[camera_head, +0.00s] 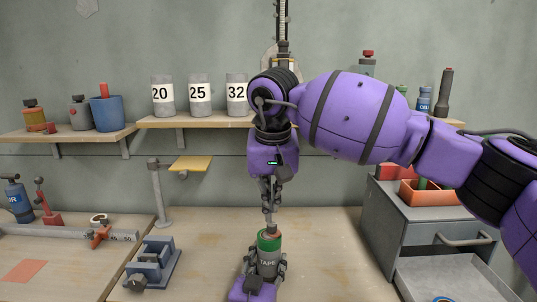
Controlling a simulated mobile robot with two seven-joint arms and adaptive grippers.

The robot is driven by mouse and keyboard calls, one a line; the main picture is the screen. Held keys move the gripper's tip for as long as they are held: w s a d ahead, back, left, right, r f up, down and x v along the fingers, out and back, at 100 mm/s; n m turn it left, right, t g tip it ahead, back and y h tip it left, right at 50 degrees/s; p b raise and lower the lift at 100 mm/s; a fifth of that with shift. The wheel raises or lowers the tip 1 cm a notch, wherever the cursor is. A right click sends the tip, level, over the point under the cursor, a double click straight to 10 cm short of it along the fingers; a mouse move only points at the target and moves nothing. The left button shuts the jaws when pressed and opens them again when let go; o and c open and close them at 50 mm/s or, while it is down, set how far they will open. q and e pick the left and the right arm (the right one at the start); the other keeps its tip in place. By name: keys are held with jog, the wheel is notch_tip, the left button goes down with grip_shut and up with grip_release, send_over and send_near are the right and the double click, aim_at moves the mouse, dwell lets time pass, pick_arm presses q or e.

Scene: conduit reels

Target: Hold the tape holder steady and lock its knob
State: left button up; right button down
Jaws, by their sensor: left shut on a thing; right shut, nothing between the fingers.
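The tape holder (268,265) is a grey cylinder labelled TAPE with a green top, standing upright low in the middle of the view. A small reddish knob (271,229) sits on top of it. My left gripper (266,268) comes up from the bottom edge and is shut on the tape holder, a finger on each side. My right gripper (269,217) points straight down over the knob, its fingers shut with nothing between them. Its tips are at or just above the knob; I cannot tell whether they touch. The holder's lower part is partly hidden by my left gripper.
A blue-grey vise-like fixture (152,264) stands on the bench left of the holder. A post with a yellow plate (190,163) stands behind. A grey drawer cabinet (428,232) is at right, its lower drawer open. Shelves (185,121) hold numbered cans. Bench between fixture and holder is clear.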

pick_arm(q)
jog(key=shift+f, duration=0.1)
jog(key=o, duration=1.4)
